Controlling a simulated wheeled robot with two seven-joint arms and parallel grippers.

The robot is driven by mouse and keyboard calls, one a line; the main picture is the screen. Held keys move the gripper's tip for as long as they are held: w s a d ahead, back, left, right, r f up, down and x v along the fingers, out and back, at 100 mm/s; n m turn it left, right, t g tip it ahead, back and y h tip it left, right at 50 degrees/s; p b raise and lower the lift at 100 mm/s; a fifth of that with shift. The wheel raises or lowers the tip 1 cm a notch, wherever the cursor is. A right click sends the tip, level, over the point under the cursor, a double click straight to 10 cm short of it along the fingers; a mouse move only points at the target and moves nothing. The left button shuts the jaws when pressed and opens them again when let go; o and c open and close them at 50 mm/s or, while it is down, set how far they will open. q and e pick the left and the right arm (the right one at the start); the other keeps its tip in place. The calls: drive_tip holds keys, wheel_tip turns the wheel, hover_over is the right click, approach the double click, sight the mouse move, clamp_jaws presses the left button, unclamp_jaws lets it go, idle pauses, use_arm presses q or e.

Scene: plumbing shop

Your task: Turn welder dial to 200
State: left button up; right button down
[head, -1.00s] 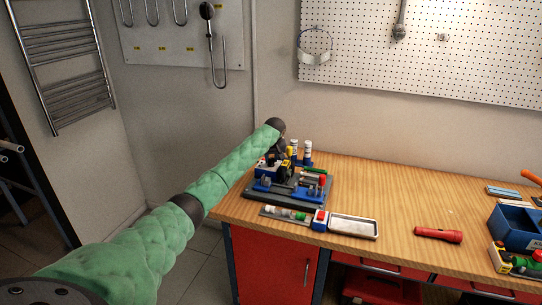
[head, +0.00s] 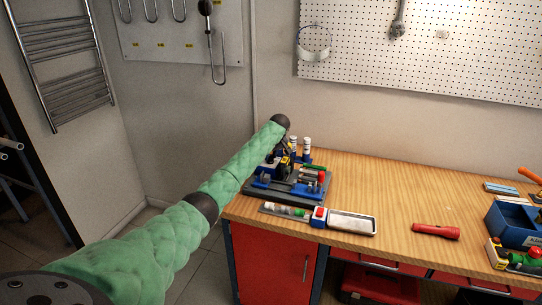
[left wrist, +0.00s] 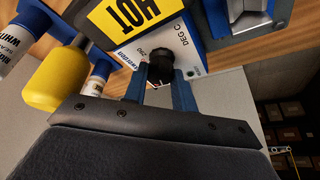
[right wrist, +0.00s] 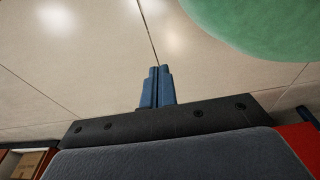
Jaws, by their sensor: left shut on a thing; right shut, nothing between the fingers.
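The welder (head: 285,188) stands at the left end of the wooden bench, with blue and dark parts on a dark base. My left gripper (left wrist: 162,82) is shut on the black dial knob (left wrist: 160,66), one blue finger on each side. The knob's pointer cannot be made out. In the head view my left arm hides part of the welder. My right gripper (right wrist: 158,72) is shut and empty, away from the bench.
White-capped bottles (head: 306,144) stand behind the welder; a yellow bottle (left wrist: 60,80) is close to my left gripper. A metal tray (head: 352,223) lies in front. A red flashlight (head: 436,231) and blue bin (head: 515,224) are further right.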

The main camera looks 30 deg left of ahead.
use_arm(q)
drive_tip(key=o, duration=0.9)
drive_tip(key=shift+r, duration=0.1)
drive_tip(key=shift+o, duration=0.4)
use_arm(e)
drive_tip(key=shift+w, duration=0.15)
use_arm(q)
drive_tip(key=shift+d+r, duration=0.1)
drive_tip(key=shift+r, duration=0.05)
drive_tip(key=shift+s+d+r+b, duration=0.1)
drive_tip(key=shift+d+r+b, duration=0.05)
drive_tip(key=shift+r+b, duration=0.25)
drive_tip(key=b+v, duration=0.2)
drive_tip(key=v, duration=0.4)
drive_tip(key=shift+r, duration=0.2)
use_arm(e)
drive_tip(key=w+a+r, duration=0.2)
drive_tip(key=w+r, duration=0.2)
drive_tip(key=shift+w+a, duration=0.15)
drive_tip(key=shift+a, duration=0.15)
use_arm(q)
drive_tip(key=shift+s, duration=0.1)
use_arm(e)
drive_tip(key=shift+d, duration=0.1)
